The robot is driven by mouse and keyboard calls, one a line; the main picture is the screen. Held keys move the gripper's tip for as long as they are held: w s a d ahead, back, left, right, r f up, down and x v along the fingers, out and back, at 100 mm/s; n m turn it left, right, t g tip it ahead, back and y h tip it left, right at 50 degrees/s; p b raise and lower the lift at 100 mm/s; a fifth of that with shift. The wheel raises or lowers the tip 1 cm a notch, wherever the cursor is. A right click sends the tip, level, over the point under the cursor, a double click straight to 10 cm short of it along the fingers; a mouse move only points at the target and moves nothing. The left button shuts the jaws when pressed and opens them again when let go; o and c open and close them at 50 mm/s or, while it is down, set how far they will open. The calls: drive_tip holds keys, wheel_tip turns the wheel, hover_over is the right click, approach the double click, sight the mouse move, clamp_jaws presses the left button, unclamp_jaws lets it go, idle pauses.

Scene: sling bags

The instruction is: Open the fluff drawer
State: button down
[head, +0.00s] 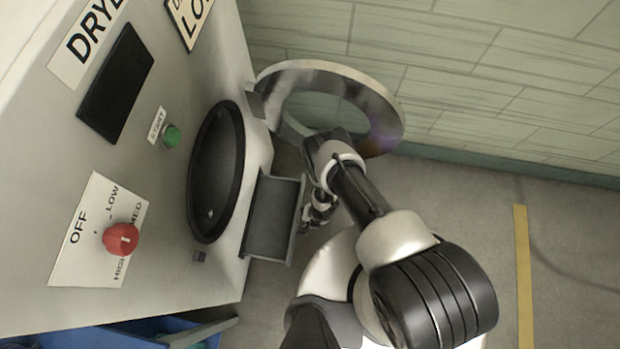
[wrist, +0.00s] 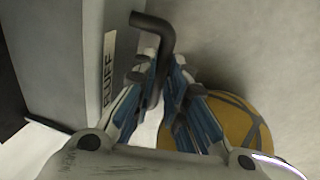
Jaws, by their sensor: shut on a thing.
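The fluff drawer (head: 272,218) is a dark grey box sticking out of the dryer front beside the round drum opening, and its open inside shows in the head view. In the wrist view its grey front (wrist: 68,50) carries a "FLUFF" label (wrist: 108,70). A dark bent bar handle (wrist: 158,28) stands out from that front. My gripper (wrist: 160,78) is shut on the handle, with the blue-grey fingers on either side of it. In the head view my gripper (head: 316,208) is at the drawer's outer face, partly hidden by my arm.
The dryer's round door (head: 385,105) stands open near the brick wall, close to my arm. A red knob (head: 121,239) and a green button (head: 171,135) are on the dryer panel. A blue bin (head: 110,336) is at the bottom. A yellow rounded thing (wrist: 245,118) lies beyond my fingers.

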drive_tip(key=shift+d, duration=0.1)
drive_tip(key=c, duration=1.6)
unclamp_jaws()
drive_tip(key=shift+r, duration=0.15)
wheel_tip(320, 180, up, 12)
drive_tip(key=d, duration=0.2)
drive_tip(key=shift+f, duration=0.25)
drive_tip(key=shift+s, duration=0.15)
